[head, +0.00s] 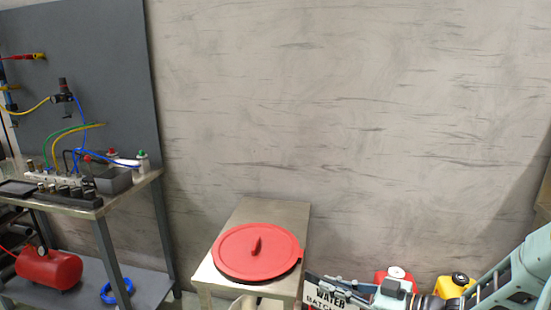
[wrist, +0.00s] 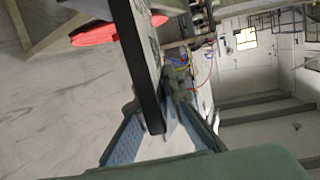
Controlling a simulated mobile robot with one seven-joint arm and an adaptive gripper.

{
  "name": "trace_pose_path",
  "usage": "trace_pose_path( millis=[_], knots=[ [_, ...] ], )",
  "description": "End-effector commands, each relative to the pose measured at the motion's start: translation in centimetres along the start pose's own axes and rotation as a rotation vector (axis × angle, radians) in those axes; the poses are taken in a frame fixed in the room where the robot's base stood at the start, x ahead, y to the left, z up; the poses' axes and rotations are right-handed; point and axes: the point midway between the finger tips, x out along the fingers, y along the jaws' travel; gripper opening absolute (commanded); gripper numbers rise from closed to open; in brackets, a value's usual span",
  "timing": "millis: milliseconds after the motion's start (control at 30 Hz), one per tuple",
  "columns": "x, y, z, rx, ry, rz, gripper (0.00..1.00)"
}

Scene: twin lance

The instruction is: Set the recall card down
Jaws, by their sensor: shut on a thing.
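The recall card (head: 327,296) is a white plate with dark lettering that reads "WATER" and "BATCH", at the bottom of the head view. Its lower part is cut off by the frame edge. My gripper (head: 372,294) is shut on the card at its right side. In the wrist view the card (wrist: 140,62) shows nearly edge-on as a dark slab between the blue-padded fingers of my gripper (wrist: 163,128). The card is beside the right edge of the small metal table (head: 262,212); I cannot tell its height above any surface.
A round red lid (head: 256,250) with a handle covers much of the metal table. Containers with a red top (head: 392,274) and a yellow top (head: 455,284) stand behind my gripper. A workbench (head: 75,207) with hoses and fittings is at left. The wall behind is bare.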

Motion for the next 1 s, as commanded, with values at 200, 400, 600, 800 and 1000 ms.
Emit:
trace_pose_path(
  millis=[200,400,600,800,1000],
  knots=[
    [-0.9,0.0,-4.3,0.002,0.002,-0.001,0.0],
    [-1.5,0.0,-7.2,0.002,0.001,0.0,0.0],
    [-2.1,0.0,-10.1,0.001,0.002,0.0,0.0],
    [-2.5,-0.1,-12.6,0.001,0.002,0.0,0.0],
    [-2.8,-0.1,-13.7,0.0,0.002,-0.001,0.0]
  ],
)
